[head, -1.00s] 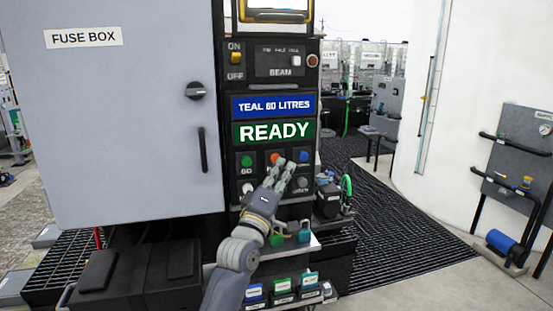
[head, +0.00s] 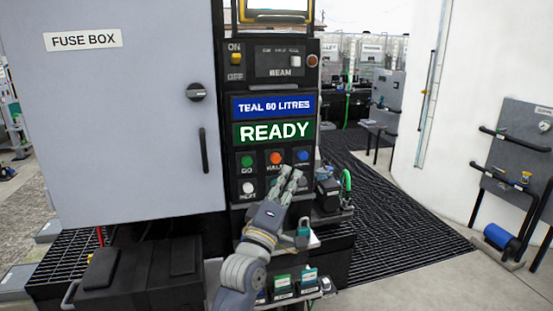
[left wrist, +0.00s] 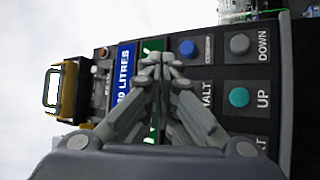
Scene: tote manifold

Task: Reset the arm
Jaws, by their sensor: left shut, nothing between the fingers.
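My left gripper (head: 290,176) is shut and empty in front of the lower button rows of the control panel (head: 225,130). It also shows in the left wrist view (left wrist: 160,68), fingertips together, with the panel behind it. The green button (head: 247,161), the orange button (head: 276,158) and the blue button (head: 302,156) are above or beside the fingers. A white button (head: 248,187) is to their left. In the left wrist view a grey button (left wrist: 239,44) is by "DOWN" and a teal one (left wrist: 239,97) by "UP". I cannot tell any contact. My right gripper is not in view.
The grey fuse box (head: 120,130) fills the left. A green READY display (head: 273,132) and a blue TEAL 60 LITRES sign (head: 273,106) are above the buttons. A shelf with padlocks (head: 303,228) is below. Dark grating floor (head: 400,220) lies open to the right.

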